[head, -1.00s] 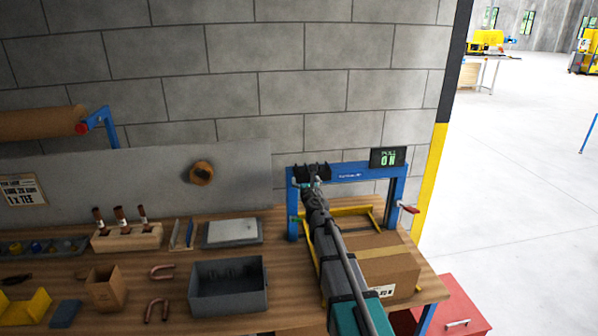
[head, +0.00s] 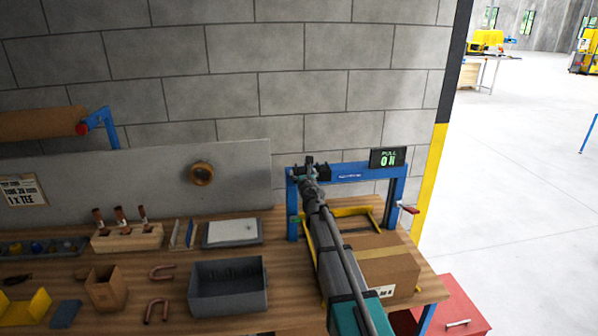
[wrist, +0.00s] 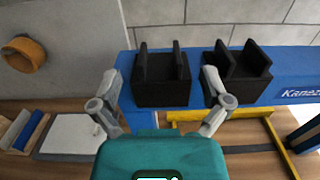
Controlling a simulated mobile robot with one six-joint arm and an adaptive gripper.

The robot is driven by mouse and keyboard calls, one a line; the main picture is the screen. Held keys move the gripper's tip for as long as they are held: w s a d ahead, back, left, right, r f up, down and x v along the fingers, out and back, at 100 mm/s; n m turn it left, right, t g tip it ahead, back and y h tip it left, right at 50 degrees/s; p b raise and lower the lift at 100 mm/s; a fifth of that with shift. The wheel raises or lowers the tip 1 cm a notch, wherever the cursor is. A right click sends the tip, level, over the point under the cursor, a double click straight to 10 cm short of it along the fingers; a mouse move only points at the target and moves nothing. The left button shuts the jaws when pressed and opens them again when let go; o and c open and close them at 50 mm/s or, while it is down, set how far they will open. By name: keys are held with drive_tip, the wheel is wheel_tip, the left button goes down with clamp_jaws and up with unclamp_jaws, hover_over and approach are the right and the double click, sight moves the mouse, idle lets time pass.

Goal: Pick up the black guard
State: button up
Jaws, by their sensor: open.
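Two black U-shaped pieces sit side by side on top of a blue frame; I cannot tell which one is called the guard. In the wrist view the left black piece (wrist: 162,94) lies between my open fingers, beyond their tips, and the right black piece (wrist: 238,88) is just right of the right finger. My gripper (wrist: 160,76) is open and empty. In the head view my gripper (head: 310,163) is at the frame's upper left and hides much of the black pieces.
A cardboard box (head: 385,262) and yellow rails (head: 352,211) are below my arm. A grey bin (head: 229,302) and a grey panel (head: 120,182) stand to the left.

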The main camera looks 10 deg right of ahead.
sight(302, 170)
drive_tip(key=shift+w, duration=1.55)
drive_tip(key=c, duration=1.2)
drive_tip(key=shift+r, duration=0.15)
drive_tip(key=shift+c, duration=0.2)
wheel_tip(302, 170, up, 18)
drive_tip(key=p, duration=1.8)
drive_tip(key=shift+f, duration=0.25)
